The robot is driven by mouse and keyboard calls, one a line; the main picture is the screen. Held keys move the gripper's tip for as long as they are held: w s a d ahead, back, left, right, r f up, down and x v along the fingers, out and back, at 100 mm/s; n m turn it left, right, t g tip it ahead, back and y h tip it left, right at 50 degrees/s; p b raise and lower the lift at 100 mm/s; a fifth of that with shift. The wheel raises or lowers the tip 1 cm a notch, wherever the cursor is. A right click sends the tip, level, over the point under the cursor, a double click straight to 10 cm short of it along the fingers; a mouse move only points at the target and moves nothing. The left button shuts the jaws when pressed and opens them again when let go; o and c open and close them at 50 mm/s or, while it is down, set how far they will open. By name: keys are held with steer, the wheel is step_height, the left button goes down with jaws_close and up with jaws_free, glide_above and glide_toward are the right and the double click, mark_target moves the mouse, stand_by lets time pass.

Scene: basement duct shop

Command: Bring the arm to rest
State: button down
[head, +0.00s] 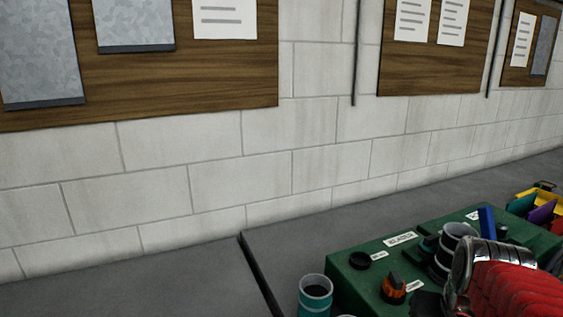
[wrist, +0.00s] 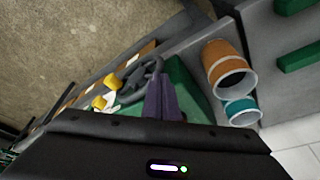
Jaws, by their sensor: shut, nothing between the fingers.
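My gripper (wrist: 164,88) shows in the wrist view as two dark purple-grey fingers pressed together, with nothing between them. It points out over a bench area with a green surface (wrist: 184,80) close by. The fingers appear apart from the cups at their right, but the exact gap is hard to judge. I cannot make out my gripper in the head view.
An orange cup (wrist: 226,65) and a teal cup (wrist: 242,110) are right of the fingers; a teal cup (head: 315,294) also shows in the head view. A green labelled board (head: 345,271) carries rings and fittings. The grey bench (head: 180,285) is clear at left.

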steer(key=s+a+n+t, duration=0.1)
steer(key=a+n, duration=0.1)
steer(key=a, duration=0.4)
steer(key=s+a+r+n+t+y, duration=0.1)
steer(key=s+a+n, duration=0.1)
steer(key=a, duration=0.5)
steer(key=shift+s+a+n, duration=0.3)
stand_by(0.6)
